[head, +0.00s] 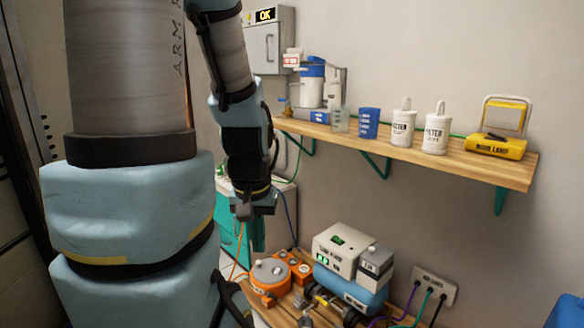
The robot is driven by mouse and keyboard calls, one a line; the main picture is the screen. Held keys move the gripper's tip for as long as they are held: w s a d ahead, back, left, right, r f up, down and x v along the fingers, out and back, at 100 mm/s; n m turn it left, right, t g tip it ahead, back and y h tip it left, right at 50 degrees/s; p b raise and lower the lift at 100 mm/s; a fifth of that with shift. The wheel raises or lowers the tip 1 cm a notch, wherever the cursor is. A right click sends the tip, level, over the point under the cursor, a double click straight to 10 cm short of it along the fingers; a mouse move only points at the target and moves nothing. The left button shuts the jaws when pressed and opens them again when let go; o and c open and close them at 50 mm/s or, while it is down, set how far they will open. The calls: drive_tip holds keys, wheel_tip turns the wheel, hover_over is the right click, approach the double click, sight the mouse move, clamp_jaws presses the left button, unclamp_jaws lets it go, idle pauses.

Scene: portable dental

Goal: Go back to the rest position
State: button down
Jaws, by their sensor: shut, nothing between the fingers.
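My arm fills the left half of the head view, with its large links close to the camera. The forearm reaches down beside the left end of the shelf. My gripper (254,238) hangs pointing down, left of the shelf and in front of a teal and white cabinet (231,226). Its fingers are shut together and nothing shows between them. It is apart from the shelf and the equipment below.
A wooden wall shelf (470,168) holds a blue and white device (312,84), cups, two white canisters (436,130) and a yellow lamp (497,145). Below stand an orange pot (270,278), a blue-tank compressor (350,288) and a wall socket (433,286) with cables.

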wheel_tip(320, 180, up, 17)
drive_tip(key=p, duration=1.5)
drive_tip(key=shift+w+p, duration=0.2)
drive_tip(key=shift+p, duration=0.15)
drive_tip(key=shift+r, duration=0.1)
